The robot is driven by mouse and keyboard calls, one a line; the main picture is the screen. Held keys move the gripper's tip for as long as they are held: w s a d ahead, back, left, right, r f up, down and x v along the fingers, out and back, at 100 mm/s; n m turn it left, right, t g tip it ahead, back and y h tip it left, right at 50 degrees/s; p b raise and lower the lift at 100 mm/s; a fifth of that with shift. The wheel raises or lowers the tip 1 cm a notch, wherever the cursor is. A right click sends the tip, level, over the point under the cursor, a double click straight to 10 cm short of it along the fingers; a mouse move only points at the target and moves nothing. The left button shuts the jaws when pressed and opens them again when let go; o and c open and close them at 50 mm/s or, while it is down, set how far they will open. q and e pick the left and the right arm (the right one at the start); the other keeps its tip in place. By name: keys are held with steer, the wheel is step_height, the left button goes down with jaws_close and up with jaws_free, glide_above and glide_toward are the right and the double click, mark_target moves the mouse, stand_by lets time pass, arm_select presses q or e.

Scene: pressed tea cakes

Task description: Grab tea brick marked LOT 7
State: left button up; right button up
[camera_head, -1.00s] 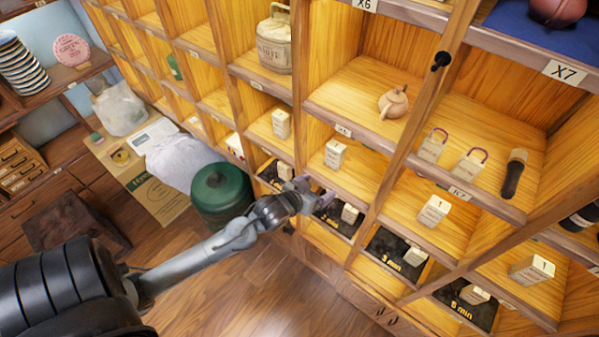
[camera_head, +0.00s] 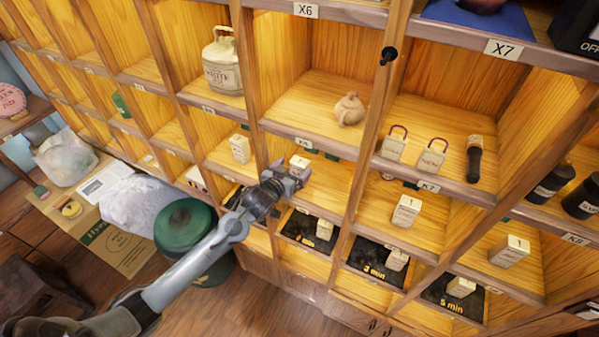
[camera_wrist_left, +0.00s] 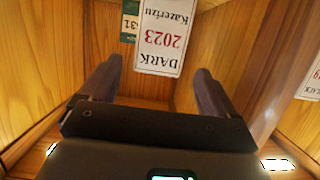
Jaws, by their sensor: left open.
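No LOT 7 marking is readable in either view. My left gripper (camera_head: 287,177) is open and empty in front of a small white box (camera_head: 299,165) on a middle shelf, partly hiding it. In the left wrist view the open fingers (camera_wrist_left: 155,82) point at a white box (camera_wrist_left: 163,38), upside down in the picture, reading "DARK 2023 Kazerizu". The box stands ahead of the fingertips, roughly between their lines, and appears apart from them. Similar small boxes stand in neighbouring compartments, such as one to the left (camera_head: 240,149) and one to the right (camera_head: 405,211). My right gripper is not in view.
Wooden dividers surround each compartment; a side wall (camera_wrist_left: 265,60) runs close right of the fingers. A green drum (camera_head: 185,225) stands on the floor below my left arm.

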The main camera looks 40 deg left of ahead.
mark_target(297, 166)
arm_select(q)
steer(key=x, duration=0.3)
steer(key=shift+w+d+p, duration=0.15)
steer(key=shift+p, duration=0.15)
steer(key=shift+w+f, duration=0.25)
steer(key=shift+w, duration=0.35)
steer(key=c, duration=1.2)
steer(key=shift+o, duration=0.2)
steer(key=shift+r, duration=0.1)
